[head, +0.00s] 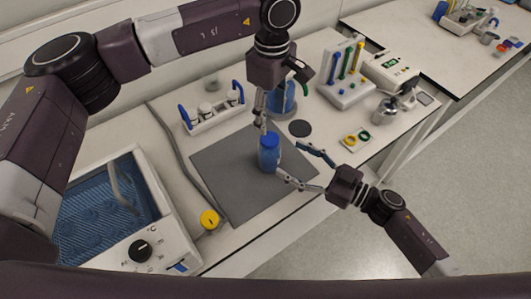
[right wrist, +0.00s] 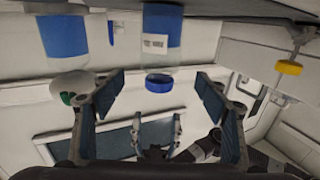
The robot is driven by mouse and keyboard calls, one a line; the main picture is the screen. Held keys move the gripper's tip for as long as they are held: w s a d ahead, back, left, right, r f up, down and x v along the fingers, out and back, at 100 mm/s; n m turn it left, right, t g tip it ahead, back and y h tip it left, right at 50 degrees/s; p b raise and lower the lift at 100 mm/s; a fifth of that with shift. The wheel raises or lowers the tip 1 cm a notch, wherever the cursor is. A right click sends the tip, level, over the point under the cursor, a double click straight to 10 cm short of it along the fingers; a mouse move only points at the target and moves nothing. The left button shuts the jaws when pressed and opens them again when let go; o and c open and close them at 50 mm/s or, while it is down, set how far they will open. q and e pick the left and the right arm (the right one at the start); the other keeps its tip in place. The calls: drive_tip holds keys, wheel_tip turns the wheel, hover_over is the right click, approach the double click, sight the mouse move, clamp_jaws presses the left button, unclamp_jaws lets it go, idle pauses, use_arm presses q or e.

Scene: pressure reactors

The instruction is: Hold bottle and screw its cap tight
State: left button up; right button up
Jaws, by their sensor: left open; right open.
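A bottle with blue contents (head: 269,160) and a blue cap (head: 268,141) stands upright on the grey mat (head: 225,165). In the right wrist view, which is upside down, the bottle (right wrist: 160,25) has a white label, and its blue cap (right wrist: 158,85) sits at its neck. I cannot tell how tight the cap is. My left gripper (head: 282,110) is open, pointing down above and behind the bottle; one finger is close over the cap. My right gripper (head: 288,159) is open at the bottle's right, fingers pointing at it, not gripping. The bottle shows between its fingers (right wrist: 161,95).
A second blue bottle (head: 288,100) stands behind, partly hidden by my left gripper. A bottle rack (head: 217,118), a water bath (head: 165,245), a yellow-capped item (head: 209,220), a tube rack (head: 345,90) and a flask (head: 388,110) surround the mat. The mat's left part is clear.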

sight(270, 147)
use_arm(q)
drive_tip(key=shift+s+d, duration=0.1)
drive_tip(key=shift+d, duration=0.15)
use_arm(e)
drive_tip(key=shift+s+d, duration=0.1)
drive_tip(key=shift+d, duration=0.05)
use_arm(q)
drive_tip(key=shift+a, duration=0.3)
use_arm(e)
drive_tip(key=x, duration=0.8)
